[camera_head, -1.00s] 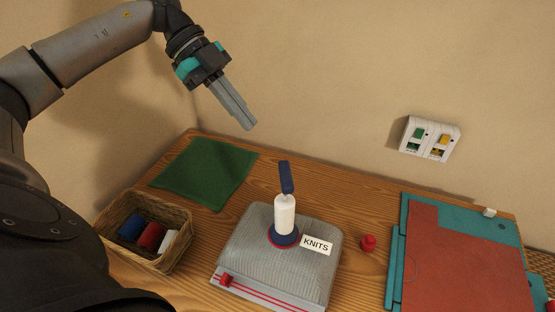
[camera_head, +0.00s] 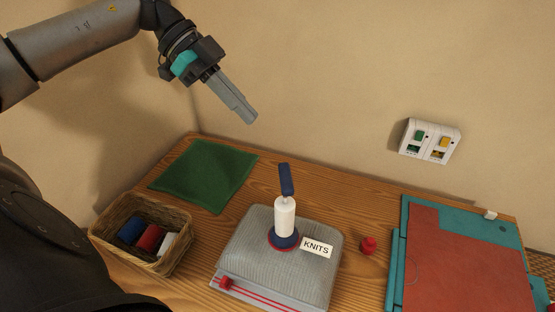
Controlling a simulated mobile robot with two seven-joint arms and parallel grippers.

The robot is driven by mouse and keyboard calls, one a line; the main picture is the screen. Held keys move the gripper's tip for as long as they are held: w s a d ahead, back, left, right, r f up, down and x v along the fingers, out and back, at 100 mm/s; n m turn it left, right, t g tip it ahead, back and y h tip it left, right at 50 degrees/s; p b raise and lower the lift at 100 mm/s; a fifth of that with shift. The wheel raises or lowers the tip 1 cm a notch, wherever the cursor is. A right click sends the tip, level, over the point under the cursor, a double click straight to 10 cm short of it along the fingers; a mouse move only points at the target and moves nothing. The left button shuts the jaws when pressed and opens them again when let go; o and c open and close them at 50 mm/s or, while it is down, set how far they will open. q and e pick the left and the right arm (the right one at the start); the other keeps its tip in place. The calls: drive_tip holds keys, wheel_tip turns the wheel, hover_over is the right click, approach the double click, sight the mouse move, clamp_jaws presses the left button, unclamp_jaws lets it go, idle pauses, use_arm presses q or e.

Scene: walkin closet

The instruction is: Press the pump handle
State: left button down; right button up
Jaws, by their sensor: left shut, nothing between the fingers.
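The pump (camera_head: 285,216) has a white upright body and stands on a grey fabric-covered bag (camera_head: 305,272) on the wooden table. Its dark blue handle (camera_head: 286,180) sticks up at the top, raised above the body. A dark blue and red ring surrounds the pump's foot, and a "KNITS" label (camera_head: 317,248) lies beside it. My left gripper (camera_head: 250,118) is shut and empty, pointing down and to the right. It is up and to the left of the handle in the picture, apart from it. My right gripper does not show.
A wicker basket (camera_head: 103,232) with rolled cloths stands at the left. A green cloth (camera_head: 205,174) lies behind it. A red knob (camera_head: 368,245) and a teal and red folder (camera_head: 460,260) are at the right. A switch box (camera_head: 430,141) is on the wall.

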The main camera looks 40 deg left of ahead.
use_arm(q)
drive_tip(key=p, duration=0.1)
hover_over(286, 179)
drive_tip(key=a, duration=0.2)
wheel_tip(286, 179, down, 6)
drive_tip(key=shift+w+f, duration=0.15)
drive_tip(key=shift+f, duration=2)
